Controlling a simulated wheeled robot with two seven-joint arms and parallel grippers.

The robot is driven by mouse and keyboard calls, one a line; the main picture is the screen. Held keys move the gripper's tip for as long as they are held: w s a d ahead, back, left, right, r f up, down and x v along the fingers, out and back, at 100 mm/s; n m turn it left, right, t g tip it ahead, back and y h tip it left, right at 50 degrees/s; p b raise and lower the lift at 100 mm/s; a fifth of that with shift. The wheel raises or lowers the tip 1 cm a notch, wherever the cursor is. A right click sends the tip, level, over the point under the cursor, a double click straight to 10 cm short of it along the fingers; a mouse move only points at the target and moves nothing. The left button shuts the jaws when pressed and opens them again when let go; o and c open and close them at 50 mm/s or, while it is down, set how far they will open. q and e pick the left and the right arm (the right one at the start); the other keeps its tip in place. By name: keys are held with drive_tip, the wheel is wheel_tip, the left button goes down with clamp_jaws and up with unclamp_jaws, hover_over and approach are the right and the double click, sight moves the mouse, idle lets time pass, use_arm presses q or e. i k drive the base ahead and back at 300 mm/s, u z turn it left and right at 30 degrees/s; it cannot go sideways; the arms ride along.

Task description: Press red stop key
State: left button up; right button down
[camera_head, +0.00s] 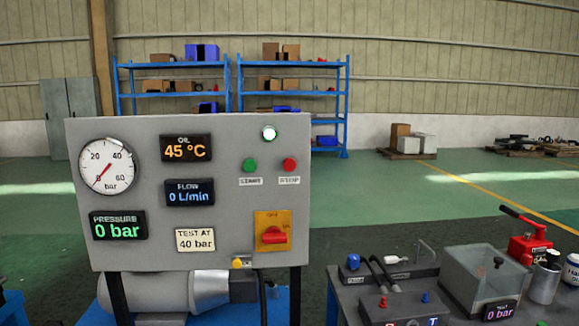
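The red stop key (289,165) is a round button on the right side of a grey control panel (150,255), above a small label reading STOP. A green button (250,166) sits to its left above a START label. A white lamp (269,133) above them looks lit. The panel displays read oil 45 °C, flow 0 L/min and pressure 0 bar. A round dial gauge (107,166) is at the panel's upper left. A red rotary switch (274,236) on a yellow plate is below the buttons. Neither of my grippers is in view.
A motor-like cylinder (160,293) lies below the panel. A dark bench (345,296) at the right holds a clear box (485,275), a red tool (528,245) and cans. Blue shelves (180,92) stand far behind. Green floor is open beyond the panel.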

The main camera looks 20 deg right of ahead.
sight(290, 164)
drive_tip(key=k, duration=0.5)
drive_tip(key=z, duration=0.65)
drive_tip(key=i, duration=0.8)
drive_tip(key=u, duration=1.6)
